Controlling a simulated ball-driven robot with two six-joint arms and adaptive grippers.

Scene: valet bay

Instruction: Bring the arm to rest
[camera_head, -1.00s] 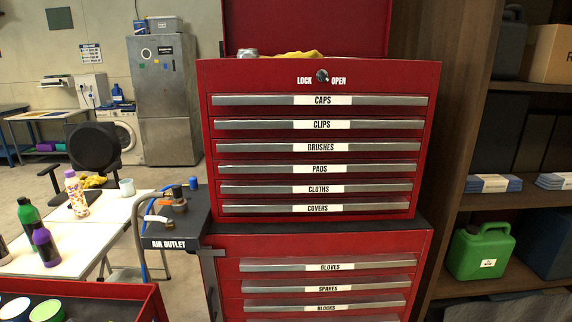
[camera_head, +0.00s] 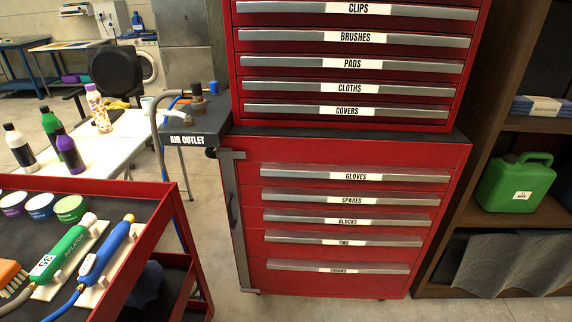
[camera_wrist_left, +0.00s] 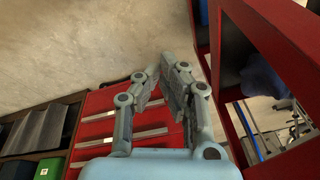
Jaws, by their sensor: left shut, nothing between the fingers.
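My left gripper (camera_wrist_left: 164,80) shows in the left wrist view, its two grey fingers close together and shut with nothing between them. Below and beyond it is the front of the red tool chest (camera_wrist_left: 92,115), with drawer handles showing. Neither gripper nor arm shows in the head view. The red tool chest (camera_head: 310,150) stands in the middle of the head view, and its visible drawers are closed.
A red cart (camera_head: 172,215) stands at the left with a green inflator (camera_head: 62,250) and a blue tool (camera_head: 103,255) on it. A shelf holds a green can (camera_head: 513,184) at right. Bare floor (camera_head: 205,188) shows between cart and chest.

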